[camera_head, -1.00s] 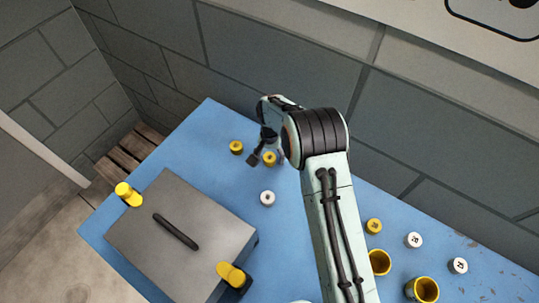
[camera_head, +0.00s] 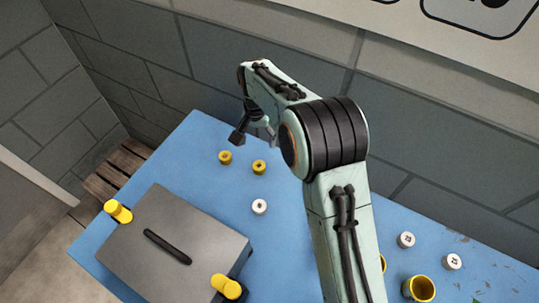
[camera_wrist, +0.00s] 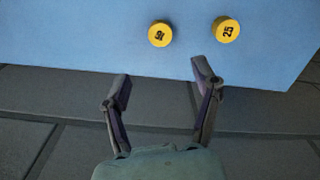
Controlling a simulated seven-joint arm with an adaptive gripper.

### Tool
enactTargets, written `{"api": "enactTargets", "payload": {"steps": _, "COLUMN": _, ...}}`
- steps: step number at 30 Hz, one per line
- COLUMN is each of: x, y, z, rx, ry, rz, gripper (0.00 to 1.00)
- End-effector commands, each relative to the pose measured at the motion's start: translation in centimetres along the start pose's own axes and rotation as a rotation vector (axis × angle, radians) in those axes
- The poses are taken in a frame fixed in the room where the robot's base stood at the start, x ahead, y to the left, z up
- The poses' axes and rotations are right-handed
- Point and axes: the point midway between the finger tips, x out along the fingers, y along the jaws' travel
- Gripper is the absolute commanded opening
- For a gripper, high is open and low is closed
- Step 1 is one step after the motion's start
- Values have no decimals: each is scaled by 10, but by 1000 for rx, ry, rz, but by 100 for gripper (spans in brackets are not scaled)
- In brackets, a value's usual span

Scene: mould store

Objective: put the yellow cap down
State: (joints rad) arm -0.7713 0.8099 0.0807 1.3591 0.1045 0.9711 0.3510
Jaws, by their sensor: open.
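Two yellow caps stand apart on the blue table near its back edge, a left one (camera_head: 225,157) and a right one (camera_head: 259,167). In the wrist view one yellow cap (camera_wrist: 160,34) bears a number that looks like 16 or 91, upside down or sideways. The other yellow cap (camera_wrist: 226,29) bears a 25. My gripper (camera_head: 254,136) is open and empty, above and behind the caps towards the wall. In the wrist view my gripper (camera_wrist: 163,80) has its fingers spread with nothing between them, clear of both caps.
The blue table (camera_head: 185,165) carries a grey box (camera_head: 125,240) with a black handle and yellow corner pieces. White caps (camera_head: 260,207), (camera_head: 407,240) and (camera_head: 453,262) and a yellow cup (camera_head: 418,288) stand about. My arm partly hides another yellow cup (camera_head: 383,263). A block wall rises behind.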

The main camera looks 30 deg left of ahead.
Motion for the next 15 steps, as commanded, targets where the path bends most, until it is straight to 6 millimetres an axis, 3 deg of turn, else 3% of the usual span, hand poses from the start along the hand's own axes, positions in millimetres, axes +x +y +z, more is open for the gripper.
{"api": "enactTargets", "payload": {"steps": 7, "x": -4, "y": 0, "z": 0, "rx": 0, "ry": 0, "rz": 0, "gripper": 63}}
{"api": "enactTargets", "payload": {"steps": 10, "x": -12, "y": 10, "z": 1, "rx": 6, "ry": 0, "rz": 0, "gripper": 63}}
{"api": "enactTargets", "payload": {"steps": 13, "x": -39, "y": 43, "z": 8, "rx": 30, "ry": 6, "rz": -1, "gripper": 63}}
{"api": "enactTargets", "payload": {"steps": 15, "x": -67, "y": 81, "z": 24, "rx": 56, "ry": 7, "rz": -2, "gripper": 63}}
